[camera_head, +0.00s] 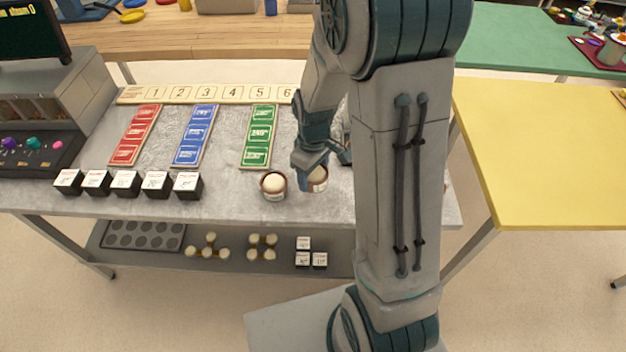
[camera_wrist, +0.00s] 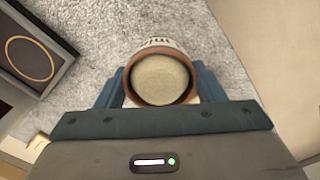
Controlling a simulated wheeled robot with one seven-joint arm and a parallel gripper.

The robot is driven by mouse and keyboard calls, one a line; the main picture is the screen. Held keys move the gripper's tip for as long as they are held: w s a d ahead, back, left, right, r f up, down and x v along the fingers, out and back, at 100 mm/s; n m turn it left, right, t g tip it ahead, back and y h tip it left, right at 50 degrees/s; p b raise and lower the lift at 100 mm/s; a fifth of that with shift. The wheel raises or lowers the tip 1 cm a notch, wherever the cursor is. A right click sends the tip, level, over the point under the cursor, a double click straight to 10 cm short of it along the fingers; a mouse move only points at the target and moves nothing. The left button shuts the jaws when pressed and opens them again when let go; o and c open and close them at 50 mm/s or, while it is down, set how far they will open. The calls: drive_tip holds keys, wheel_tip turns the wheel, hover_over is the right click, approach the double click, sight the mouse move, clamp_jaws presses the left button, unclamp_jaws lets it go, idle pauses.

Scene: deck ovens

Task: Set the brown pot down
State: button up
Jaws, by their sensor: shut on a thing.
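A brown pot (camera_wrist: 160,79) with pale, domed contents is between my gripper's fingers (camera_wrist: 160,92) in the wrist view. In the head view the held pot (camera_head: 317,181) is at the right part of the grey table, partly hidden by my gripper (camera_head: 312,174). My gripper is shut on it. I cannot tell whether its base touches the tabletop. A second, similar brown pot (camera_head: 273,187) with a pale round top stands upright on the table, just left of the held one.
The grey table (camera_head: 225,203) carries red (camera_head: 134,136), blue (camera_head: 195,136) and green (camera_head: 259,136) strips. Several black boxes (camera_head: 126,183) line its front left. A numbered board (camera_head: 215,93) runs along the back. A yellow table (camera_head: 550,150) stands at the right. A lower shelf (camera_head: 225,270) holds small items.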

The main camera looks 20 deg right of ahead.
drive_tip(key=shift+a+f, duration=0.1)
drive_tip(key=shift+f, duration=1.95)
drive_tip(key=shift+f, duration=0.1)
drive_tip(key=o, duration=1.1)
